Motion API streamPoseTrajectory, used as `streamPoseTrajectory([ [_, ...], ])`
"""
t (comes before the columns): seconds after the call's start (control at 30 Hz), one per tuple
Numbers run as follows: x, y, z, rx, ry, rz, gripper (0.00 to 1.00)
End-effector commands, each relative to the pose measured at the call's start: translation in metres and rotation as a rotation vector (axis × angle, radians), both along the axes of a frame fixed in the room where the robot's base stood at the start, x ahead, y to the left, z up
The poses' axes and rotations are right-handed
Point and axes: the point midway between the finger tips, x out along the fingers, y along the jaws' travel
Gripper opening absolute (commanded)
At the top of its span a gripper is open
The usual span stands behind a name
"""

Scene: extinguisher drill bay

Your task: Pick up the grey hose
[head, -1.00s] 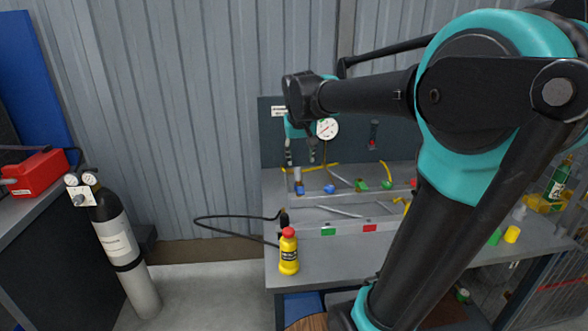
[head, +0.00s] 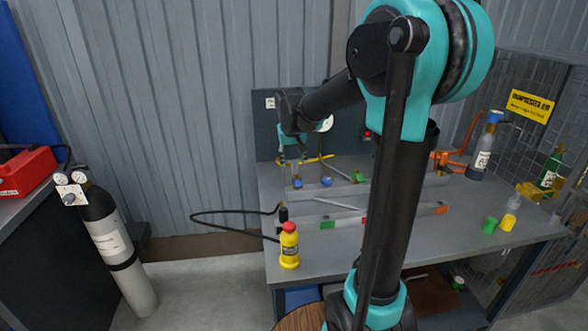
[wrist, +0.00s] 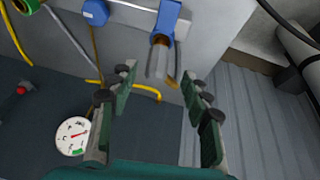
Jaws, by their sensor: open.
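A short grey hose-like piece (wrist: 157,60) sits below a blue holder (wrist: 166,18) in the wrist view, with a brown strip beside it. I take it for the grey hose, but its full length is not visible. My gripper (wrist: 160,88) is open and empty, its fingers on either side just below the grey piece's end in the picture, with no contact visible. In the head view my gripper (head: 292,158) points down over the left part of the bench rack, above a blue holder (head: 297,182). The hose is too small there to tell apart.
On the bench (head: 420,232), a yellow bottle (head: 289,247) with a red cap stands at the front left. A black hose (head: 225,212) loops off the left edge. A gas cylinder (head: 112,240) stands further left.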

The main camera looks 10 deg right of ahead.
Motion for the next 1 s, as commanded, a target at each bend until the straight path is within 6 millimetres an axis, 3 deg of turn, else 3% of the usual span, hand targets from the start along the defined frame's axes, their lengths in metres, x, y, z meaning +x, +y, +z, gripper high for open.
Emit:
streamPoseTrajectory([
  [0.4, 0.016, -0.008, -0.044, 0.000, 0.000, -0.001, 0.48],
  [0.73, 0.018, -0.009, -0.049, 0.000, 0.000, 0.000, 0.48],
  [1.0, 0.018, -0.009, -0.049, 0.000, 0.000, 0.000, 0.15],
])
